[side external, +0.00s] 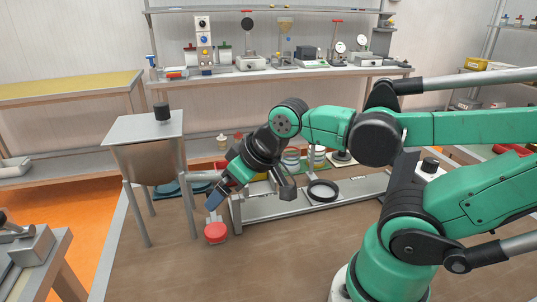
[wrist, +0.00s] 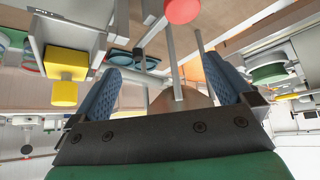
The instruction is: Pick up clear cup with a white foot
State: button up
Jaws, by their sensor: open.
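I cannot pick out a clear cup with a white foot for sure in either view. A red round-topped piece (side external: 216,232) is just below the fingertips in the side view. A red disc (wrist: 183,10) shows at the top of the wrist view, beyond the fingers.
A grey-topped stand (side external: 140,127) with a black knob is left of my gripper. Striped jars (side external: 291,158) and a black ring (side external: 322,190) are behind and right of it. A yellow knob (wrist: 65,80) shows in the wrist view. The bench front is mostly clear.

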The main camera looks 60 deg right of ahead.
jog(key=w+d+r+m+g+h, duration=0.1)
jog(key=w+d+r+m, duration=0.2)
jog(key=d+r, duration=0.35)
jog(key=m+g+y, duration=0.1)
jog(key=m+g, duration=0.5)
jog(key=m, duration=0.5)
send_over(291, 156)
jog(key=d, duration=0.3)
jog(key=f, duration=0.9)
jog(key=w+f, duration=0.1)
jog(key=f, duration=0.3)
jog(key=shift+a, duration=0.3)
jog(key=shift+f, duration=2.9)
